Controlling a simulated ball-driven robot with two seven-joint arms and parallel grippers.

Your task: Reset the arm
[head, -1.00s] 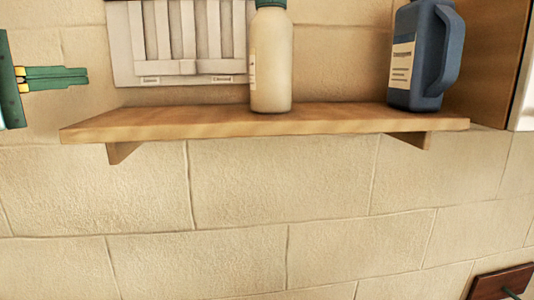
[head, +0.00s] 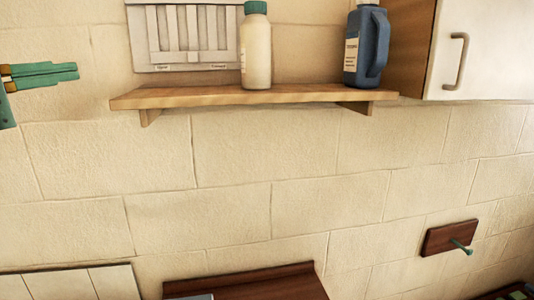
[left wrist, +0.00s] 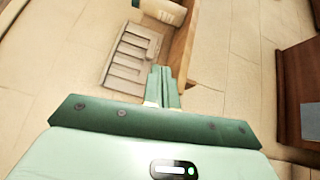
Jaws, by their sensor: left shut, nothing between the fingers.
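My left gripper (head: 77,71) is at the left edge of the head view, left of the wooden shelf (head: 200,97) and apart from it. Its green fingers are together with nothing between them. In the left wrist view the shut fingers (left wrist: 162,72) point toward the white slatted panel (left wrist: 130,58) and the end of the shelf. My right gripper does not show in either view.
A cream bottle with a green cap (head: 256,55) and a blue jug (head: 364,50) stand on the shelf. A white cabinet door (head: 480,50) is at right. A wooden plaque with a peg (head: 450,238) is on the wall. A dark wooden surface (head: 240,284) is below. The wall between is bare.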

